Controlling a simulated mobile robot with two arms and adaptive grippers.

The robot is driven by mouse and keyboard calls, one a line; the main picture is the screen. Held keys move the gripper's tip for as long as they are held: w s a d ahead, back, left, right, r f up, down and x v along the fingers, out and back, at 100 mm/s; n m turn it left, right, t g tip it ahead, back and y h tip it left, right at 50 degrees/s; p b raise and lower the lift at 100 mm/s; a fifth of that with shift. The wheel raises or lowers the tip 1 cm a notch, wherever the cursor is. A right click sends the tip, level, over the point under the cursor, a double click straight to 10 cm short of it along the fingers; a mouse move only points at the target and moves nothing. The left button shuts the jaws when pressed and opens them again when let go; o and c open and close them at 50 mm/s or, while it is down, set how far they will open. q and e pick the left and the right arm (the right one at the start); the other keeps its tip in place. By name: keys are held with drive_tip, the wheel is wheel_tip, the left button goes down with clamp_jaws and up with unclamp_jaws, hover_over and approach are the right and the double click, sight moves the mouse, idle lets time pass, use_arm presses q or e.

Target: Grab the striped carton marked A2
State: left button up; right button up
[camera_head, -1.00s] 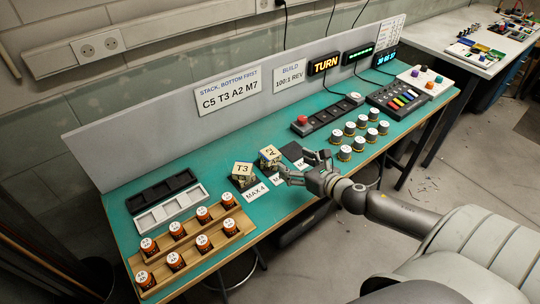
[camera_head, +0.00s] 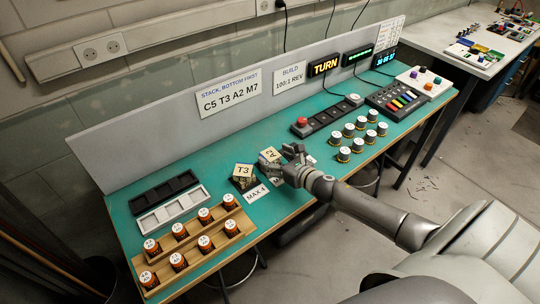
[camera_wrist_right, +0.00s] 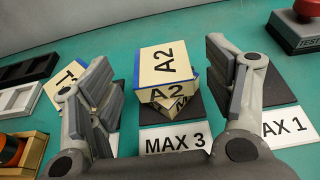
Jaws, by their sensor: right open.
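The carton marked A2 (camera_wrist_right: 164,62) is cream-topped and sits on another carton (camera_wrist_right: 181,103) on a dark pad, behind the MAX 3 card (camera_wrist_right: 175,136). In the head view the A2 carton (camera_head: 270,155) is right of the T3 carton (camera_head: 243,170). My right gripper (camera_wrist_right: 156,75) is open in the right wrist view, with one finger on each side of the A2 stack and gaps between. In the head view my right gripper (camera_head: 284,168) is just in front of the A2 carton and hides part of it. My left gripper is not in view.
The T3 carton stands close on the left, partly behind a finger in the wrist view. A wooden rack (camera_head: 207,262) with orange jars is at the bench's left. Several capped jars (camera_head: 349,130) stand to the right. A red button (camera_wrist_right: 309,9) is at the wrist view's upper right.

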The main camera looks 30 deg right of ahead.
drive_tip(key=shift+w+f, duration=0.2)
drive_tip(key=shift+w, duration=0.5)
drive_tip(key=c, duration=1.1)
drive_tip(key=shift+r, duration=0.1)
